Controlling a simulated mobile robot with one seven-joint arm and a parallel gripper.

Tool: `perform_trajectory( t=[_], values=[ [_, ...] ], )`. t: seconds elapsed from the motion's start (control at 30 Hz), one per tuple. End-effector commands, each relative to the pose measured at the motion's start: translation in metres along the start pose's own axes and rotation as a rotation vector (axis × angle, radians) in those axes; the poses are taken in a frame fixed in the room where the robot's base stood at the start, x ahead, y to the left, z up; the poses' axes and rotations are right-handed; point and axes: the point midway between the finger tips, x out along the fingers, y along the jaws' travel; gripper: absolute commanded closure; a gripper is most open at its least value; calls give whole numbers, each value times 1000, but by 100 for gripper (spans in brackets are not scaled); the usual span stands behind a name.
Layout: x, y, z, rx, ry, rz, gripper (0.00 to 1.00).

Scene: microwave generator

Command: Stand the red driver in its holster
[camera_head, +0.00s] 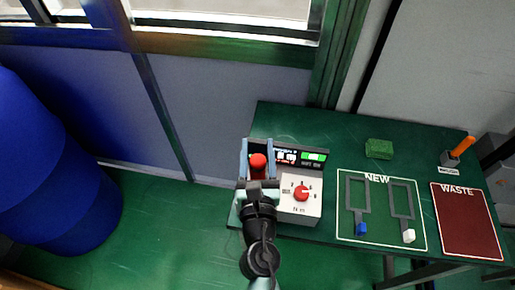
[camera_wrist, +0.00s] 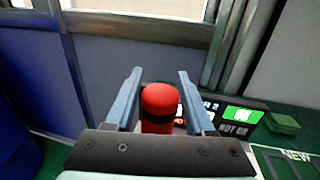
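The red driver (camera_head: 258,160) is at the left end of the green table, seen from above beside the white dial box. It also shows in the wrist view (camera_wrist: 160,105), where its rounded red top looks upright. My gripper (camera_head: 257,152) is around it, with one blue-grey finger on each side. In the wrist view my gripper (camera_wrist: 158,88) is open, with visible gaps between the driver and both fingers. The driver's lower part is hidden by my gripper, so I cannot tell whether it stands in a holster. No holster is clearly visible.
The white box (camera_head: 310,205) with a red knob and a lit display (camera_head: 314,158) stand close to the right. Further right are a green block (camera_head: 379,148), the NEW area (camera_head: 386,231), the WASTE area (camera_head: 468,222) and an orange-handled item (camera_head: 463,146). A blue barrel (camera_head: 50,165) stands left.

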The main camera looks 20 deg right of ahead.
Motion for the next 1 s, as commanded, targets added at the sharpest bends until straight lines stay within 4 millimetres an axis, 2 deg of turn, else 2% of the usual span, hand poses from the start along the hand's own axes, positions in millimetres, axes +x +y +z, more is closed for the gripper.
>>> perform_trajectory(
  t=[0.03, 0.1, 0.4, 0.53, 0.67, 1.0],
  values=[
    [0, 0, 0, 0, 0, 0, 35],
    [0, 0, 0, 0, 1, 0, 24],
    [-2, 0, -3, 1, 7, 0, 24],
    [-9, 0, -4, 0, 6, 0, 24],
    [-28, 0, -4, 1, 6, 1, 24],
    [-91, 0, -6, 0, 5, 1, 24]
  ],
)
